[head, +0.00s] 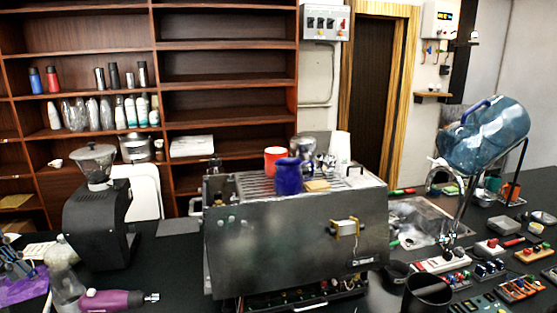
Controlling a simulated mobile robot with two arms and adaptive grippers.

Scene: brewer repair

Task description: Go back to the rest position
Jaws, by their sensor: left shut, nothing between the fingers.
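My left gripper (24,266) shows small at the far left edge, above a purple surface. It is shut with nothing held, and part of it is cut off by the picture edge. My right gripper is out of view. The dark grey brewer (270,250) stands in the middle of the black counter, well to the right of my left gripper. Its lower front is open and shows parts inside. A blue pitcher (289,177), an orange cup (274,160) and a stack of white cups (340,148) stand on its top.
A black grinder (97,215) stands left of the brewer. A clear bottle (64,277) and a purple power tool (112,299) are close to my left gripper. A tilted blue water jug (485,135) stands at right, above several small parts. A black cup (427,295) is at the front.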

